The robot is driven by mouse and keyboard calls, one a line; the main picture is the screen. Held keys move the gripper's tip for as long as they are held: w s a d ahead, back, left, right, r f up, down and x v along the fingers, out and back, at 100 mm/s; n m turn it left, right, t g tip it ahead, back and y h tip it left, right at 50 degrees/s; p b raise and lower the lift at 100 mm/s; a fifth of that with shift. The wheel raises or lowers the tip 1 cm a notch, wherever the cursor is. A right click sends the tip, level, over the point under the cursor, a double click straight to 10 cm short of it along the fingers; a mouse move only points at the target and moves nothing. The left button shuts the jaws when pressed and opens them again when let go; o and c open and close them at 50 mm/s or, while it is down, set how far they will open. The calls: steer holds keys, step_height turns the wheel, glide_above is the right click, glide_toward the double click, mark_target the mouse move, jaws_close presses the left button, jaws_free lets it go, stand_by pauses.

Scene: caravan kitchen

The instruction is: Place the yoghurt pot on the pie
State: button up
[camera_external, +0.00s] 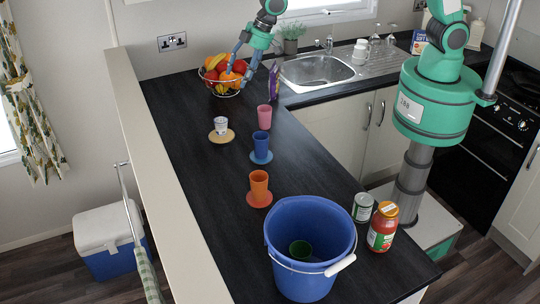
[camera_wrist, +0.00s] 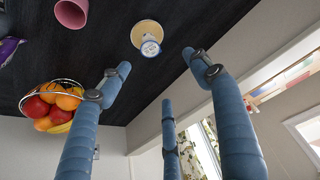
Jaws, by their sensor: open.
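The yoghurt pot (camera_external: 220,124) is a small white pot with printed markings. I cannot tell whether this disc is the pie; no other pie is recognisable. The wrist view shows the pot (camera_wrist: 150,48) in front of the tan disc (camera_wrist: 145,29), beyond the fingertips. My gripper (camera_external: 236,76) is at the back, by the fruit bowl, above the worktop. Its blue fingers (camera_wrist: 157,72) are spread apart and empty, not touching the pot.
A wire fruit bowl (camera_external: 223,74) and a purple packet (camera_external: 274,80) are near my gripper. A pink cup (camera_external: 264,117), a blue cup (camera_external: 261,146) and an orange cup (camera_external: 259,185) stand along the worktop. A blue bucket (camera_external: 310,225), can (camera_external: 362,207) and jar (camera_external: 382,228) are nearer.

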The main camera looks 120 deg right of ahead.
steer(key=s+a+r+n, duration=0.1)
steer(key=s+a+r, duration=0.6)
steer(key=s+r, duration=0.3)
steer(key=s+a+r, duration=0.6)
steer(key=s+r, duration=0.3)
steer(key=r, duration=0.3)
steer(key=s+a+r, duration=0.1)
steer(key=s+a, duration=0.2)
steer(key=s, duration=0.6)
steer(key=s+a+r+y, duration=0.1)
steer(key=s+a+r, duration=0.1)
steer(key=s, duration=0.7)
steer(key=s+a+r+n+t, duration=0.1)
steer(key=s+a, duration=0.3)
steer(key=s, duration=0.5)
steer(key=shift+s+r, duration=0.35)
steer(key=shift+r, duration=0.15)
steer(key=shift+a, duration=0.1)
step_height(320, 180, down, 18)
steer(key=b, duration=1.8)
steer(key=shift+f, duration=0.15)
